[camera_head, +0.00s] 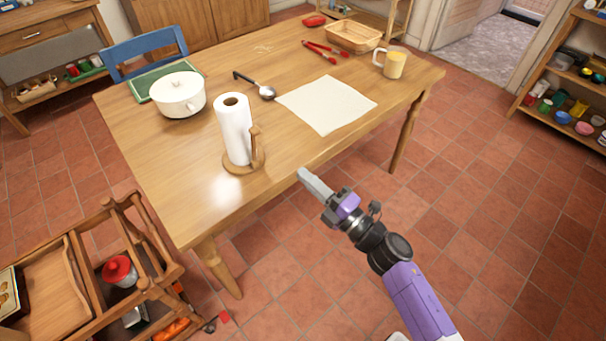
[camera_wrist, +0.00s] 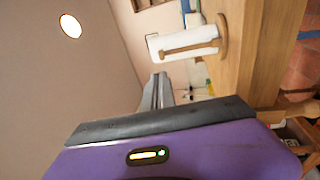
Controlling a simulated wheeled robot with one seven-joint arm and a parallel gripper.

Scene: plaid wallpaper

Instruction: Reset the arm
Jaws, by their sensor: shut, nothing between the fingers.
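My arm reaches up from the lower right in the head view. My gripper (camera_head: 304,174) is at the near edge of the wooden table (camera_head: 200,215), right of the paper towel roll (camera_head: 234,128) and apart from it. Its fingers are shut with nothing between them. In the wrist view my gripper (camera_wrist: 160,80) points toward the same paper towel roll (camera_wrist: 183,42) on its wooden holder, and the picture is turned sideways. The fingers touch nothing that I can see.
On the table are a white pot (camera_head: 178,96), a ladle (camera_head: 262,89), a cream cloth (camera_head: 327,104), red tongs (camera_head: 325,50), a basket (camera_head: 354,36) and a mug (camera_head: 393,66). A wooden cart (camera_head: 75,270) stands at lower left. Tiled floor (camera_head: 480,215) at right is clear.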

